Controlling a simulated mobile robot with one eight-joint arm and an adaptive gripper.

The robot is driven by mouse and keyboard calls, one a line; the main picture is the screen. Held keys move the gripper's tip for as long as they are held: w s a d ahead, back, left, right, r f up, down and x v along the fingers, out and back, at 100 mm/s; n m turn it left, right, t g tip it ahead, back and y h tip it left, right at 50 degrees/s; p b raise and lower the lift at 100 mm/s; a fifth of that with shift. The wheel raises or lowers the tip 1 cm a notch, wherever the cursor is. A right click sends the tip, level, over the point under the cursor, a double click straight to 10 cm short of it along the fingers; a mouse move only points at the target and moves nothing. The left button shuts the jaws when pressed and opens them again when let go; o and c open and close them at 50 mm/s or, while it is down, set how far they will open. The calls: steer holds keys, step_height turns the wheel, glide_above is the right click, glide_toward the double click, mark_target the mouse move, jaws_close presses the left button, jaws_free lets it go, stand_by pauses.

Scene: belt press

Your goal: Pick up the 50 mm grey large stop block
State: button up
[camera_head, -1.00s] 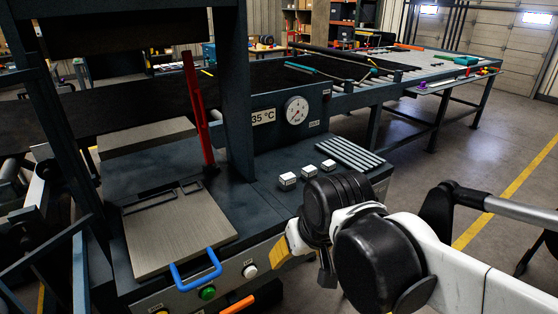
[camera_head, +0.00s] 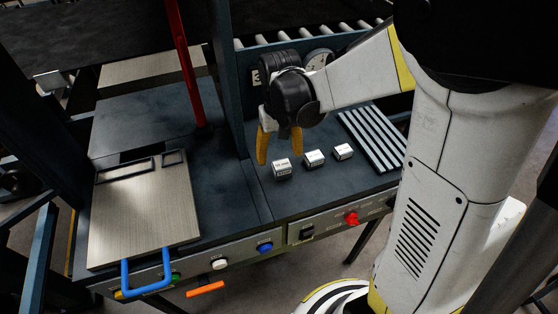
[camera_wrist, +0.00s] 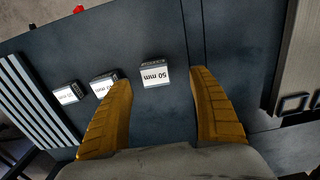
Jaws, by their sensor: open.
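The 50 mm grey large stop block (camera_head: 282,169) stands on the dark bench top, leftmost and largest of three blocks in the head view. In the wrist view the block (camera_wrist: 155,73) shows its white label "50 mm" upside down, beyond the fingertips and between them. My gripper (camera_head: 279,147) is open and empty, fingers pointing down, just above and slightly left of the block in the head view. In the wrist view its yellow fingers (camera_wrist: 162,75) are spread wide, neither touching the block.
Two smaller blocks, a middle one (camera_head: 314,158) and a right one (camera_head: 343,151), stand beside it. A slatted rack (camera_head: 372,138) lies to their right. A metal plate (camera_head: 145,208) with a blue handle (camera_head: 147,275) lies left. A red lever (camera_head: 184,62) and a dark upright stand behind left.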

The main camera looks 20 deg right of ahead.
mark_target(282, 164)
steer(key=f, duration=0.2)
steer(key=f+b, duration=0.1)
steer(key=f, duration=0.1)
steer(key=d+f, duration=0.1)
steer(key=f, duration=0.1)
steer(key=shift+w+f+b, duration=0.25)
steer(key=shift+w+b, duration=0.15)
steer(key=c, duration=1.5)
